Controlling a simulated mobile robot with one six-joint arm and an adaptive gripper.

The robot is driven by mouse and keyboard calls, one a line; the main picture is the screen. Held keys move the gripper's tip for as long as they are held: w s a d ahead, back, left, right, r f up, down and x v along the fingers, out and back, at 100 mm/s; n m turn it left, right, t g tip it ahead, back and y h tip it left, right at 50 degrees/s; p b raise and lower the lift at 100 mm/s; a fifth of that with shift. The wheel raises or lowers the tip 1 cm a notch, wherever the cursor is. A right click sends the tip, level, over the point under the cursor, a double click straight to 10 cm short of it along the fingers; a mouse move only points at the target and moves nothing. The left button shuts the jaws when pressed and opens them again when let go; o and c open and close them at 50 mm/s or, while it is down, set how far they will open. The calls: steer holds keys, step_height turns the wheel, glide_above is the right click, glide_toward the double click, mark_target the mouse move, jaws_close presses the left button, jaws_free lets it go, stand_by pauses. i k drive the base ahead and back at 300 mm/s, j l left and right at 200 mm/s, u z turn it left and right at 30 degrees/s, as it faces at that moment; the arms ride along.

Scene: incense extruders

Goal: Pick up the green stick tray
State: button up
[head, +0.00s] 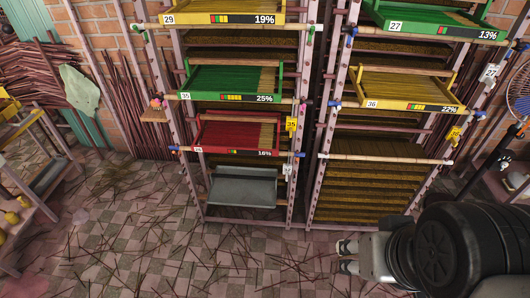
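Two green trays of sticks show. One green tray (188,82), labelled 35 and 25%, sits in the left rack below a yellow tray. The other green tray (440,29), labelled 27 and 13%, sits at the top of the right rack, partly cut off by the upper edge. My gripper (346,257) is at the lower right, low in front of the right rack. Its two fingers point left and are apart, with nothing seen between them. It is well below both green trays and touches neither.
The left rack also holds a yellow tray (222,18), a red tray (236,153) and a grey tray (242,189). A yellow tray (405,106) is in the right rack. Loose sticks litter the checkered floor (190,245). A fan (519,88) stands at the right edge.

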mark_target(219, 78)
steer(key=i+j, duration=0.9)
steer(key=j, duration=0.25)
steer(key=i+j, duration=0.45)
steer(key=j, duration=0.1)
